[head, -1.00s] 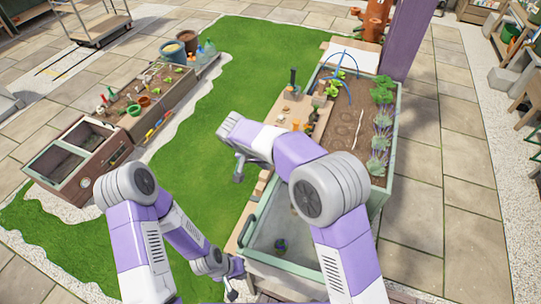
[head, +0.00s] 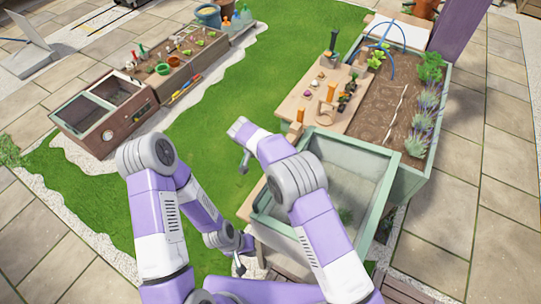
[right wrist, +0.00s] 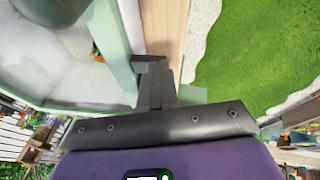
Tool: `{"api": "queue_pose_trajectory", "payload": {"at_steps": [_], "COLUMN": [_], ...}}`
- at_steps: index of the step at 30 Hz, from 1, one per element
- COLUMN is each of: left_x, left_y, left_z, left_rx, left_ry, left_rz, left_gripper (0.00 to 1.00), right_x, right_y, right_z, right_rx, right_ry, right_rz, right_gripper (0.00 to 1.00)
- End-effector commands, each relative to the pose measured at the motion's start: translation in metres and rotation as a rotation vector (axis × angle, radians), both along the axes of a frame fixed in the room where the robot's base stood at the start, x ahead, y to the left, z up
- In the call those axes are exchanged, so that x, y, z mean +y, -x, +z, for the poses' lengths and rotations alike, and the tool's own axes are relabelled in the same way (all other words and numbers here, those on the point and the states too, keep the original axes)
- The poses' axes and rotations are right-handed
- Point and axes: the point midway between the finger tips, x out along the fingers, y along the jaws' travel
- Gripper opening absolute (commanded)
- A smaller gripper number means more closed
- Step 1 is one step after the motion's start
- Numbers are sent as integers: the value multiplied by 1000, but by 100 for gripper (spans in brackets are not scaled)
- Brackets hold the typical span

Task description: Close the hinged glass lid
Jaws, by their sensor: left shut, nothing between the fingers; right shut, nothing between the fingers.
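A green-framed glass box (head: 395,172) stands right of centre in the head view, at the near end of the planter. Its pale inside and a small plant (head: 346,215) show through or past the glass; I cannot tell the lid's angle. My right arm hides its near left part. My right gripper (head: 244,163) is shut and empty, left of the box. In the right wrist view its fingers (right wrist: 155,80) are beside a green frame bar (right wrist: 112,40); contact is unclear. My left gripper (head: 240,264) is shut and empty, low in the head view.
A wooden work board (head: 300,105) with pots and tools lies behind the box. The planted bed (head: 395,110) is at the right. A brown glazed box (head: 90,143) stands at the far left. Open grass (head: 275,60) lies between.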

Motion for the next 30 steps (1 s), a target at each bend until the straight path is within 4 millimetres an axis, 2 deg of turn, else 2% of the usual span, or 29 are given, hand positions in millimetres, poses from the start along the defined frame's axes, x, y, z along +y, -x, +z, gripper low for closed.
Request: {"api": "queue_pose_trajectory", "payload": {"at_steps": [1, 6, 20, 25, 30], "left_x": [0, 0, 0, 0, 0], "left_y": [0, 0, 0, 0, 0], "left_z": [-5, -9, -9, -7, -2], "left_rx": [0, 0, 0, 0, 0], "left_ry": [0, 0, 0, 0, 0], "left_rz": [0, 0, 0, 0, 0], "left_gripper": [0, 0, 0, 0, 0], "right_x": [0, -1, -3, 2, 13], "right_y": [0, 1, 3, 5, 10], "right_z": [-7, -16, -21, -9, 23], "right_rx": [1, 3, 11, 8, -3], "right_ry": [1, 1, -2, -3, -5], "right_rz": [1, -1, -4, -4, -1], "right_gripper": [0, 0, 0, 0, 0]}}
